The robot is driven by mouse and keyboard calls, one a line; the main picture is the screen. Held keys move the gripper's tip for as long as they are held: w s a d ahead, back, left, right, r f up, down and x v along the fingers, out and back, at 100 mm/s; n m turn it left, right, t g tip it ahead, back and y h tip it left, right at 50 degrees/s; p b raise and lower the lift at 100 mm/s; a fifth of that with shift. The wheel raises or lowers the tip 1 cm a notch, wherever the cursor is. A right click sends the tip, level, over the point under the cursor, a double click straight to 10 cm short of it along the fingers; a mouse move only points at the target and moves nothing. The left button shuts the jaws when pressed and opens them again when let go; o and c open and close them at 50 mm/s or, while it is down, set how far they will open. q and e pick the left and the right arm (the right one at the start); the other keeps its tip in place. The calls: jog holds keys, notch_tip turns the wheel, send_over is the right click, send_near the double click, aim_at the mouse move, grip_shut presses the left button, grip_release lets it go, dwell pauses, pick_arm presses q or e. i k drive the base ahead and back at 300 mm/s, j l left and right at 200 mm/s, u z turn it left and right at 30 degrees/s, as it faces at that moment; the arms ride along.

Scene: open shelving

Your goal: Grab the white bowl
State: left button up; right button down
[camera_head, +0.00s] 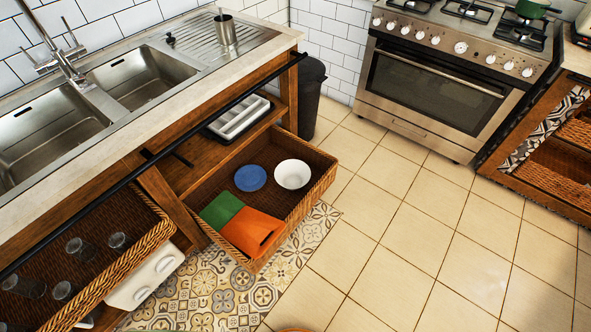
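The white bowl (292,174) sits upright in an open wicker drawer (322,182) under the counter, near the drawer's right back part. It looks empty. A blue plate (251,178) lies just left of it, with a small gap or near contact that I cannot tell exactly. A green item (221,209) and an orange item (251,230) lie in the front left of the same drawer. Neither of my grippers shows in the head view.
Another wicker basket (152,240) with several glasses is pulled out at the lower left. A dark rail (225,110) runs along the counter front, above the drawer. A dark bin (308,98) stands behind it. The tiled floor (410,235) to the right is clear.

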aim_at(293, 175)
jog(key=i+l+u, duration=0.25)
jog(key=i+l, duration=0.2)
jog(key=l, duration=0.15)
jog(key=i+l+u, duration=0.3)
jog(key=l, duration=0.35)
jog(key=i+l+u, duration=0.15)
jog(key=l, duration=0.25)
jog(key=i+l+u, duration=0.1)
jog(key=l, duration=0.25)
jog(key=i+l+u, duration=0.2)
jog(key=i, duration=0.2)
jog(key=i+l+u, duration=0.25)
jog(key=i, duration=0.15)
